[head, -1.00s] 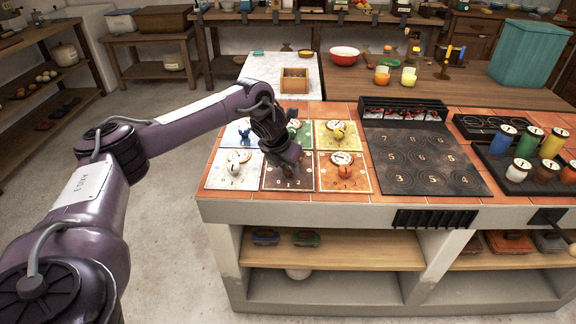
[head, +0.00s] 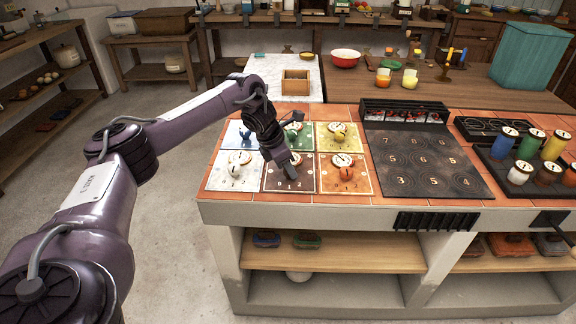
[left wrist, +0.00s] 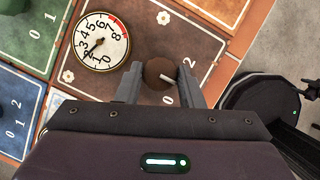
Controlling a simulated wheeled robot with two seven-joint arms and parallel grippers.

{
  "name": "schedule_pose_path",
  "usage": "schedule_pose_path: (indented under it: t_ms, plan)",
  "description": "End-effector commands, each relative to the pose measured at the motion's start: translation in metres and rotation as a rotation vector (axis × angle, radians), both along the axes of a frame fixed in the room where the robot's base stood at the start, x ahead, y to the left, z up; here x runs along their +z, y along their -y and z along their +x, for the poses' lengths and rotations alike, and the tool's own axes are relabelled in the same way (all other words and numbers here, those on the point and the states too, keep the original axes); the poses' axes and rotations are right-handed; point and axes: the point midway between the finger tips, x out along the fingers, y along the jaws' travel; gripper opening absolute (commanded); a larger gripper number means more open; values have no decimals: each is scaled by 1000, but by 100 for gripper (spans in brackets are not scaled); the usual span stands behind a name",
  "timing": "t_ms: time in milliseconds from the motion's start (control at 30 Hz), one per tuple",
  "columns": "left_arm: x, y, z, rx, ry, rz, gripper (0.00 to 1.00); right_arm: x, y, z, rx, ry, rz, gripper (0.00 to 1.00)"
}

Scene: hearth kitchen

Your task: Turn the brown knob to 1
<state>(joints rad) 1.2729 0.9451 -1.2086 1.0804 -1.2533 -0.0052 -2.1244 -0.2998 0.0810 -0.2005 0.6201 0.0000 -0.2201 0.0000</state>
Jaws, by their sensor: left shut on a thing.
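The brown knob (left wrist: 158,72) sits on the brown panel (left wrist: 150,35) in the left wrist view, between the fingers of my left gripper (left wrist: 160,88), which is shut on it. A white pointer on the knob points toward the right finger, between the printed 0 and 2; the finger hides the label there. A round dial (left wrist: 101,42) with a red 7–8 band is beside the knob. In the head view my left gripper (head: 290,174) stands over the brown panel (head: 272,184) and hides the knob. My right gripper is not in view.
Panels with other knobs adjoin: white (head: 222,183), orange (head: 330,184), yellow (head: 350,142), blue and green. A dark numbered plate (head: 420,160) lies to the right, with several coloured jars beyond it. The counter's front edge is close to the gripper.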

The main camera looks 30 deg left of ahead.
Motion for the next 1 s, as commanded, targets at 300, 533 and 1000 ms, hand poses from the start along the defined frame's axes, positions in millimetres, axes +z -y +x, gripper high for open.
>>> schedule_pose_path:
  t_ms: [300, 533, 1000]
  plan:
    - [0, 0, 0, -5, 0, 1, 11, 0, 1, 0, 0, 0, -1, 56]
    - [0, 0, 0, -5, 0, 1, 52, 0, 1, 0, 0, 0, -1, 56]
    - [16, -4, -4, -5, 4, 0, 56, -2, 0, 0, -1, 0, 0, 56]
